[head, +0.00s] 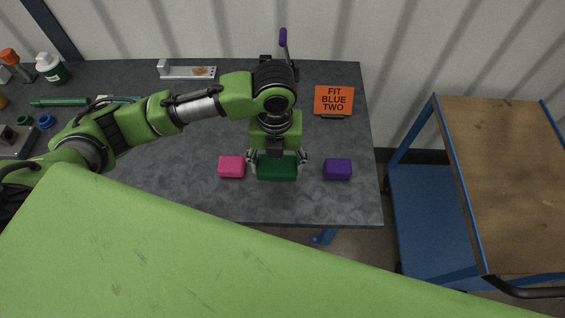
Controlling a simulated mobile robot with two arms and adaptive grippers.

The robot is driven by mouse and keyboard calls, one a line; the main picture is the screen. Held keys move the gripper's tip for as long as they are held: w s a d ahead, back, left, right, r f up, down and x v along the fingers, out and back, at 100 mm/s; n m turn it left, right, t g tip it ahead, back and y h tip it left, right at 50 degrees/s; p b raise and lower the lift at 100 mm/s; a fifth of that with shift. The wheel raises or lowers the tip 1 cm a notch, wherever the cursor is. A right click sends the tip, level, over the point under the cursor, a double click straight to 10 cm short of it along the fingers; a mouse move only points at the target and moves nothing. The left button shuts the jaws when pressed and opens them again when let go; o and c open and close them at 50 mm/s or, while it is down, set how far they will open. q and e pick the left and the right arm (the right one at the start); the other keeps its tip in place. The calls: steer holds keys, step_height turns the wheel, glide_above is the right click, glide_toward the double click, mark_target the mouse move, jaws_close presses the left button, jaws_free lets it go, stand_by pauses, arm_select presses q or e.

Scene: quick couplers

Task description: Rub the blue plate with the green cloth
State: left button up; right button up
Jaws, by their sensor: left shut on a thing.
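The green cloth (277,170) is a dark green, block-shaped pad near the front edge of the table. My left gripper (277,160) reaches down over it from behind, its fingers at the cloth's two ends, and is shut on it. Whether the cloth touches the tabletop I cannot tell. I make out no blue plate. A pale grey plate-like fixture (178,73) with a brown patch lies at the back of the table. My right gripper is not in view.
An orange sign (334,100) reading "FIT BLUE TWO" stands behind, right. Bottles (52,69) and small fittings (46,121) are at left. A blue-framed cart (510,180) stands right, beyond a gap.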

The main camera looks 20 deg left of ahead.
mark_target(282, 161)
arm_select(q)
steer(key=w+f, duration=0.4)
steer(key=f, duration=0.1)
steer(key=shift+a, duration=0.1)
steer(key=f+p, duration=0.2)
steer(key=shift+w+f, duration=0.3)
steer(key=shift+w, duration=0.1)
steer(key=shift+f, duration=0.45)
steer(key=shift+f, duration=0.15)
steer(key=shift+f, duration=0.1)
steer(key=o, duration=1.1)
